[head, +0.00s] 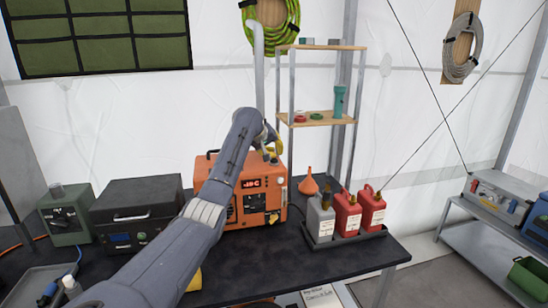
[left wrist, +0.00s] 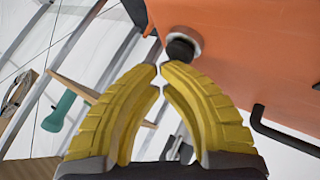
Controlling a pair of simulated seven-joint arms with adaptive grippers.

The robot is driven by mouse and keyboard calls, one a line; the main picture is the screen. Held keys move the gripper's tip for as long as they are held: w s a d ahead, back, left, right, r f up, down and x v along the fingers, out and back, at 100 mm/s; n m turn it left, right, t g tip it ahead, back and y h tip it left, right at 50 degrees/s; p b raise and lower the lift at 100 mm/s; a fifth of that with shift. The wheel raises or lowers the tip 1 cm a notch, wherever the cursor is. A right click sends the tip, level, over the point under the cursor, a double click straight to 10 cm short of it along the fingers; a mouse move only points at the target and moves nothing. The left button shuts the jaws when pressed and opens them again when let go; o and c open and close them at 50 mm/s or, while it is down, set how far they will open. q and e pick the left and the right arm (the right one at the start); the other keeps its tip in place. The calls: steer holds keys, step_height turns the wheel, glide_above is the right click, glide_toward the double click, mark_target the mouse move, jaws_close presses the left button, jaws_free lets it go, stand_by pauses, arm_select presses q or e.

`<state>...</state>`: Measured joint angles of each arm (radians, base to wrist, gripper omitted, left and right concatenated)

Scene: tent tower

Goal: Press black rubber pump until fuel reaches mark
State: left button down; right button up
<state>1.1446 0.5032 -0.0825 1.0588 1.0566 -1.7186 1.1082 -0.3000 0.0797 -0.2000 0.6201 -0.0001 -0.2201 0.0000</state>
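The orange heater (head: 240,211) stands on the dark table, its red display reading about -19 C. My left gripper (head: 272,152) is over the heater's top right part. In the left wrist view, the black rubber pump (left wrist: 181,50) is a small dark knob on a pale round collar on the heater's orange surface (left wrist: 250,60). The yellow fingers of my left gripper (left wrist: 160,72) come together at their tips, with nothing seen between them. The tips are just below the pump in that picture; contact cannot be told. I cannot make out the fuel level or its mark. My right gripper is not in view.
A tray (head: 345,241) with a grey can (head: 320,217) and red cans (head: 347,212) stands right of the heater, near an orange funnel (head: 308,184). A shelf rack (head: 318,121) rises behind. A black case (head: 130,208) stands left. The table's front middle is mostly clear.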

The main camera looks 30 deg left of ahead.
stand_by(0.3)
arm_select(q)
steer(key=shift+r, duration=1.2)
steer(key=shift+r, duration=0.1)
step_height(320, 180, up, 5)
steer(key=shift+f, duration=0.1)
stand_by(1.1)
